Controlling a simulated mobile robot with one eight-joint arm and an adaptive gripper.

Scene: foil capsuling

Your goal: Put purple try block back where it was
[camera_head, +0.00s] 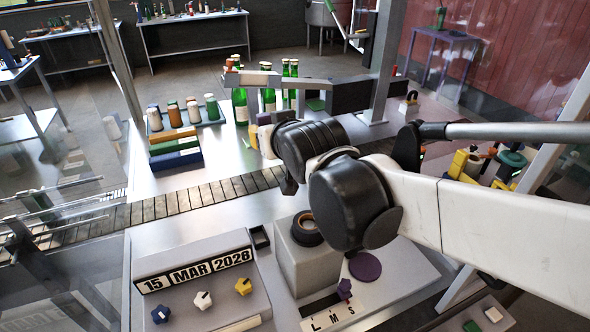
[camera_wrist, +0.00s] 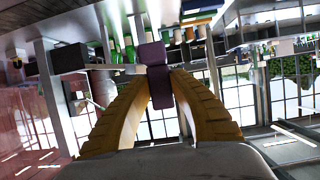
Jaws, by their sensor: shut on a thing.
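My gripper (camera_wrist: 160,82) shows in the wrist view with its two yellow ribbed fingers closed on a purple block (camera_wrist: 152,54). The block sticks out beyond the fingertips, held up in the air. In the head view my gripper (camera_head: 256,134) is small and partly hidden behind my arm, beyond the conveyor and near the green bottles (camera_head: 240,103). The held block's outline is hard to make out there. Orange, green and blue bars (camera_head: 176,158) are stacked in steps to the left of my gripper. The exact spot where the purple block stood cannot be told.
A tray of capsules (camera_head: 186,113) stands behind the bars. A slatted conveyor (camera_head: 190,199) crosses the bench. In front are a date panel (camera_head: 197,278) with knobs, a grey box (camera_head: 302,258) with a dark ring, and a purple disc (camera_head: 365,266). Bare bench lies left of the bars.

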